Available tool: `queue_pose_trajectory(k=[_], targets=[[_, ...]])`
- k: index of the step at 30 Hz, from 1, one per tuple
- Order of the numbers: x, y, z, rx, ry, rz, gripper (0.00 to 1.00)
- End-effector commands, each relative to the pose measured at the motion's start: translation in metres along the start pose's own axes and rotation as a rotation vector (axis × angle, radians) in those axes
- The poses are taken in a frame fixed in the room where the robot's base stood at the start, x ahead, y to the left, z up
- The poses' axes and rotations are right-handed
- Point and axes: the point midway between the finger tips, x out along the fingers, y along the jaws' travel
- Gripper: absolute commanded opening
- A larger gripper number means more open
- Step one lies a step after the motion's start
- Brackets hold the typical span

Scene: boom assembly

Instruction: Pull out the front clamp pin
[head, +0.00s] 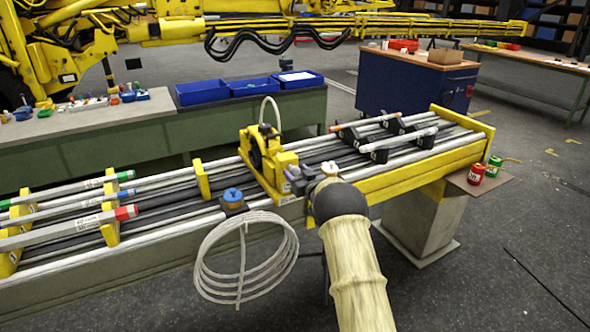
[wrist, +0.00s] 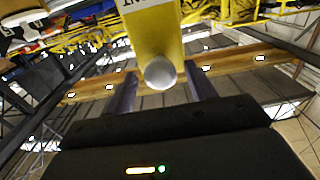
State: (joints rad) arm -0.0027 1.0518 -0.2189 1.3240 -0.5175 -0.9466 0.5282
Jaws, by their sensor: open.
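The yellow clamp (head: 268,165) stands across the rails of the boom in the head view, with a dark round part and a pale hose loop on it. In the wrist view, a round grey pin end (wrist: 160,73) sticks out of a yellow block (wrist: 155,35) with dark lettering, and looks like the clamp pin. My gripper (wrist: 160,85) is open, with one finger on each side of the pin end and a gap visible on both sides. In the head view, my gripper (head: 299,179) is at the clamp's near right side, and the pin cannot be made out there.
A blue-capped fitting (head: 233,196) and a coiled pale hose (head: 245,262) are left of my arm. Tubes with red and green ends lie on the left rails. Red and green cans (head: 477,174) stand at the right end. The floor at right is open.

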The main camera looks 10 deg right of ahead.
Motion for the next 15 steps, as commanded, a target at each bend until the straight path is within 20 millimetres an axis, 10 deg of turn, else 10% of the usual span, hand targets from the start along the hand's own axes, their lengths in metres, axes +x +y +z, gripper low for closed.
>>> queue_pose_trajectory(k=[15], targets=[[0.017,-0.001,0.000,0.000,0.000,0.000,0.55]])
